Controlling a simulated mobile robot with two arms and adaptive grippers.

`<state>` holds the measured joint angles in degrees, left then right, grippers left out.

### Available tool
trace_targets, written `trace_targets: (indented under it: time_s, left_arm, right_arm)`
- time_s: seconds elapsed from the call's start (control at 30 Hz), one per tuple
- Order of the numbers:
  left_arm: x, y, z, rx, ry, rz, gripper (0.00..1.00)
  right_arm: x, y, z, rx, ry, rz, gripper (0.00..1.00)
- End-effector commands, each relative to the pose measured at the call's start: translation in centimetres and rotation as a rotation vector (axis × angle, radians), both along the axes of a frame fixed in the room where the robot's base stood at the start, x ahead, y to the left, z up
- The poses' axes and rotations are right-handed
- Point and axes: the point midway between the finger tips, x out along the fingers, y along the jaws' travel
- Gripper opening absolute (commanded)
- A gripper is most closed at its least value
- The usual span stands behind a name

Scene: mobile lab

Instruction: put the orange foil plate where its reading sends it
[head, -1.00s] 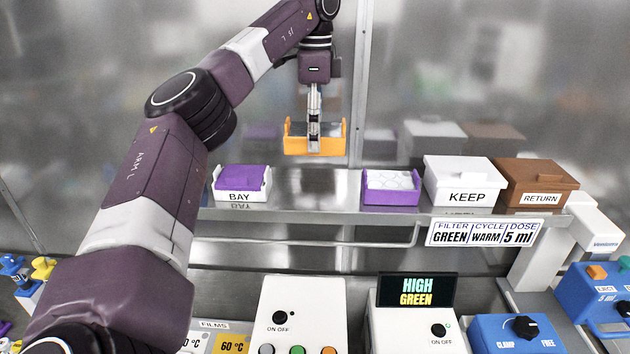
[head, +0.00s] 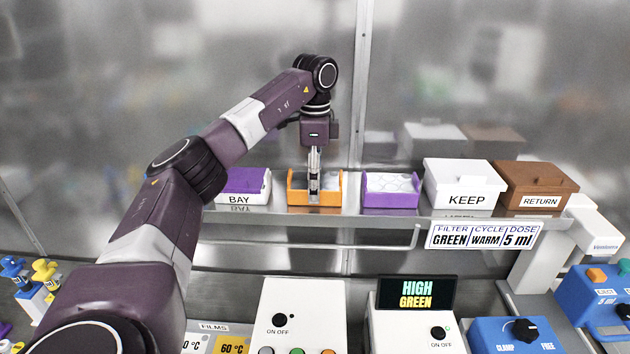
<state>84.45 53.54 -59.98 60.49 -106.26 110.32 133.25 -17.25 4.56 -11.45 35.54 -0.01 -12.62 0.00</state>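The orange foil plate (head: 298,196) is at shelf height, between the white BAY box with a purple top and a purple tray. It looks level and seems to rest on the shelf. My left gripper (head: 314,196) reaches down from above onto its near wall, its fingers close together on the wall. The display (head: 416,293) on a white device reads HIGH over GREEN. The white KEEP box (head: 464,186) and the brown RETURN box (head: 541,187) stand lidded at the shelf's right. My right gripper is out of view.
The BAY box (head: 243,186) is left of the plate and the purple tray (head: 391,190) close on its right. A sign (head: 485,235) on the shelf edge reads FILTER GREEN, CYCLE WARM, DOSE 5 ml. White and blue devices line the bench below.

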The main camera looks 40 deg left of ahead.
Motion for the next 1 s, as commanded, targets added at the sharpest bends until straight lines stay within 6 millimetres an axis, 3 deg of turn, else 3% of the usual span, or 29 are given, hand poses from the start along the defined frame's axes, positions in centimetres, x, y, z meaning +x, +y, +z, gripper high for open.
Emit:
trace_targets:
  time_s: [0.23,0.27,0.4,0.77,0.87,1.0]
  left_arm:
    - [0.0,0.0,-0.2,-0.001,-0.001,0.000,0.32]
    - [0.0,0.0,-0.2,-0.001,-0.001,0.000,0.64]
    - [0.0,0.0,-0.1,-0.001,-0.001,0.000,0.79]
    - [0.1,0.0,0.2,-0.001,-0.002,-0.001,0.79]
    - [0.2,-0.1,1.1,-0.001,-0.005,-0.001,0.79]
    - [0.1,-0.1,3.7,0.000,-0.006,0.000,0.79]
  right_arm:
    - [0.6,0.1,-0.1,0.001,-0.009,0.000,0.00]
    - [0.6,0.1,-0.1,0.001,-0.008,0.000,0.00]
    - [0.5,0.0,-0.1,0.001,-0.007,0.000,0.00]
    - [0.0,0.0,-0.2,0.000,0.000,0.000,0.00]
    - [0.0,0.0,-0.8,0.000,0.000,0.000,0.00]
    - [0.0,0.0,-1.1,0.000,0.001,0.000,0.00]
